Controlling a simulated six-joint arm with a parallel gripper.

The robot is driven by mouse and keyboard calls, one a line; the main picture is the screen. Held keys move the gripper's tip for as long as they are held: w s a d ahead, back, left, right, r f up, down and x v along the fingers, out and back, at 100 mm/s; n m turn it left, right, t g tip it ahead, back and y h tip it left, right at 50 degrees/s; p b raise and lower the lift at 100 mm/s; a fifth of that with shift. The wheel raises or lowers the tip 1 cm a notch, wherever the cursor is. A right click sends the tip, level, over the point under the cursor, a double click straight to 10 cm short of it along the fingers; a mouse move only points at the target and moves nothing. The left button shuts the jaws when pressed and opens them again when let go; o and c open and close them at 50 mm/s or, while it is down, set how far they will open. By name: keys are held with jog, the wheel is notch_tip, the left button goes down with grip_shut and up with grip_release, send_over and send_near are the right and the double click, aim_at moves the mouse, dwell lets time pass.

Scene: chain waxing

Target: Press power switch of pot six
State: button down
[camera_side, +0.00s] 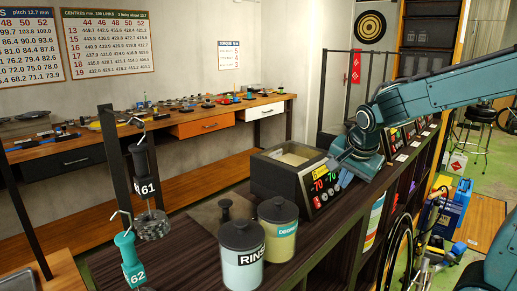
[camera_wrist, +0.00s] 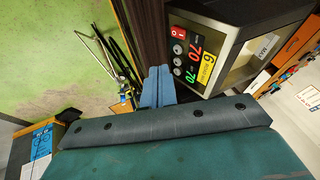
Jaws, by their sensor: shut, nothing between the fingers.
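Pot six (camera_side: 262,172) is a dark box heater with a pale, open-looking top, standing on the dark bench. Its sloped front panel (camera_wrist: 204,28) carries a yellow label with a 6, a red 70, a green 70 and round knobs. A red switch (camera_wrist: 179,32) sits at one end of the knob row in the wrist view. My gripper (camera_wrist: 160,71) is shut and empty, its blue fingers side by side close to the panel's green-digit end and apart from the red switch. In the side view my gripper (camera_side: 341,176) covers the panel's right end.
A rinse pot (camera_side: 241,273) and a degreaser pot (camera_side: 278,241) stand in front of pot six. Hooked hangers marked 61 (camera_side: 146,188) and 62 (camera_side: 133,274) are at the left. More heater panels (camera_side: 397,139) line the bench behind my gripper.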

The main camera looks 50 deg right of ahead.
send_near(320, 203)
jog(key=f, duration=0.1)
jog(key=d+f, duration=0.1)
jog(key=f, duration=0.1)
jog(key=s+f, duration=0.1)
jog(key=shift+d+f, duration=0.25)
jog(key=shift+d, duration=0.1)
jog(key=shift+w+f, duration=0.35)
jog(key=shift+w, duration=0.25)
jog(key=shift+w+f, duration=0.35)
jog(key=shift+w, duration=0.25)
jog(key=shift+w+f, duration=0.1)
jog(key=shift+f, duration=0.1)
jog(key=shift+r, duration=0.1)
jog(key=shift+r, duration=0.7)
